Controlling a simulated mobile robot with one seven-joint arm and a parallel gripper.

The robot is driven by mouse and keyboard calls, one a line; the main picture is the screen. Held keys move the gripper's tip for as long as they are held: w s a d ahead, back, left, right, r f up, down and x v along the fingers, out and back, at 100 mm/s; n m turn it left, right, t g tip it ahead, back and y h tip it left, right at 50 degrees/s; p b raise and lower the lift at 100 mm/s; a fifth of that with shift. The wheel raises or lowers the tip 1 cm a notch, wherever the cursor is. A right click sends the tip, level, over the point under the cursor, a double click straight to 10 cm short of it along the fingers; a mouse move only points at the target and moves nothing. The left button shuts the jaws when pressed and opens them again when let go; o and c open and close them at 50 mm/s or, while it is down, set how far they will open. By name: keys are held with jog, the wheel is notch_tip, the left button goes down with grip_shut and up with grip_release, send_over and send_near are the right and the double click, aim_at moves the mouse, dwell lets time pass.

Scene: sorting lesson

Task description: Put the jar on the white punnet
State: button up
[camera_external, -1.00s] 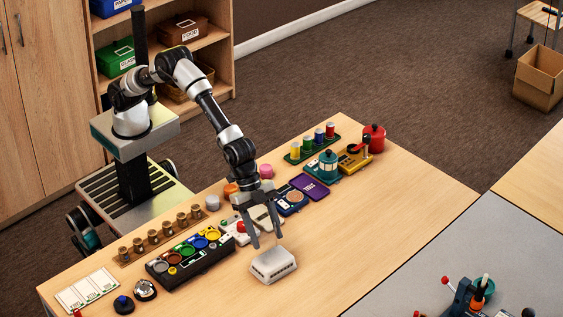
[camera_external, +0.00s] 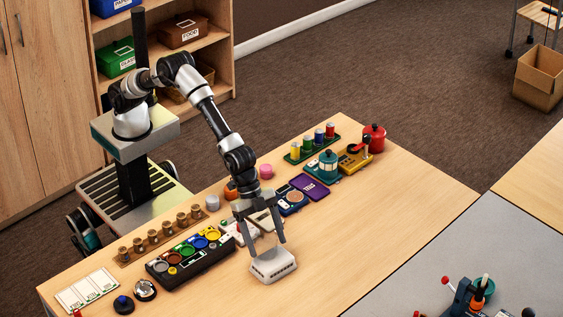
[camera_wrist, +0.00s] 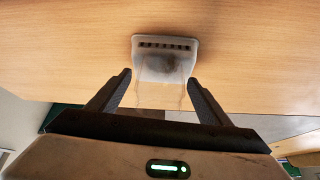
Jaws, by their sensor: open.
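The white punnet (camera_external: 273,267) stands on the wooden table, near its front edge. It also shows in the wrist view (camera_wrist: 150,44), with a row of dark slots along its far side. A faint, see-through shape, apparently the clear jar (camera_wrist: 163,88), shows between my fingers and overlaps the punnet. I cannot tell whether it rests on the punnet or hangs just above it. My gripper (camera_external: 266,248) points down over the punnet, with its fingers spread to either side of the see-through shape. It is open. The jar cannot be made out in the external view.
A black tray with coloured round wells (camera_external: 192,257) lies left of the punnet. A white device (camera_external: 235,228), a blue block with a round disc (camera_external: 291,201) and a purple case (camera_external: 310,187) lie behind it. The table right of the punnet is clear.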

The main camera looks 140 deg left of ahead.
jog(key=s+r+p, duration=0.2)
jog(key=s+r, duration=2.1)
jog(key=r, duration=0.1)
jog(key=s+a+f+n+y, duration=0.1)
jog(key=s+n, duration=0.1)
jog(key=s, duration=2.2)
notch_tip(320, 180, up, 19)
jog(key=p, duration=1.8)
jog(key=shift+s, duration=0.25)
